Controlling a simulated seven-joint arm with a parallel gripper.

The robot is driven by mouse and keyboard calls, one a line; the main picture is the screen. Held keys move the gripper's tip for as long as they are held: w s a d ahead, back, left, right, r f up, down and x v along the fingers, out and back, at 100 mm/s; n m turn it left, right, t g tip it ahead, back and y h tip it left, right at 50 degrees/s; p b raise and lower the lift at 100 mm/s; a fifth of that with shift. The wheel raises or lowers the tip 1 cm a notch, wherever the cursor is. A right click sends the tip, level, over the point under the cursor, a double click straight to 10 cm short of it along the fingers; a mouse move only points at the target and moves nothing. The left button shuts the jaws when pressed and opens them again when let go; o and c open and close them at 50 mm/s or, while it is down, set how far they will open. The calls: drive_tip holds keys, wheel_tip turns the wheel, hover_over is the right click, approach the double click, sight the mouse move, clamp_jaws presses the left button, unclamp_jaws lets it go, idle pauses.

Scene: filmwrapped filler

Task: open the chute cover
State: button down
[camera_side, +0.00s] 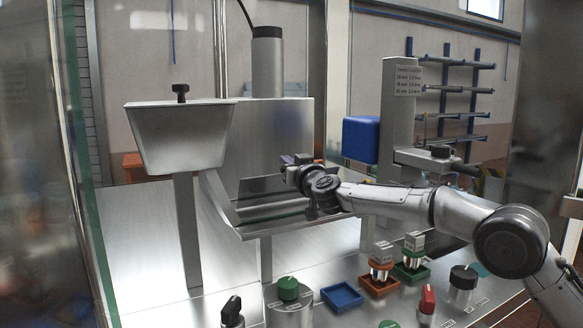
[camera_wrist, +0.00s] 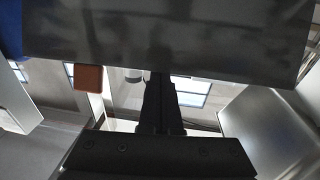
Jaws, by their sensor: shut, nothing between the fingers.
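The chute (camera_side: 285,222) is a sloping metal trough below the hopper, in the middle of the side view. A dark, smooth panel (camera_side: 262,188), which looks like the chute cover, stands over it. My gripper (camera_side: 290,167) is at the panel's right end; its fingers are shut and hold nothing. In the wrist view a broad dark panel (camera_wrist: 230,35), probably the same cover, fills the top. My gripper's fingers (camera_wrist: 160,82) reach its lower edge there. I cannot tell whether they touch it. Part of the chute is hidden behind my wrist.
A metal hopper (camera_side: 180,135) with a black-knobbed lid stands at left. A blue box (camera_side: 361,139) is on the column (camera_side: 398,100) behind my arm. Blue, orange and green trays, stamps and several knobs, one green (camera_side: 288,288), occupy the front. Clear panels border the sides.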

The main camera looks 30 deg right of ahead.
drive_tip(key=shift+w, duration=0.45)
idle(1.2)
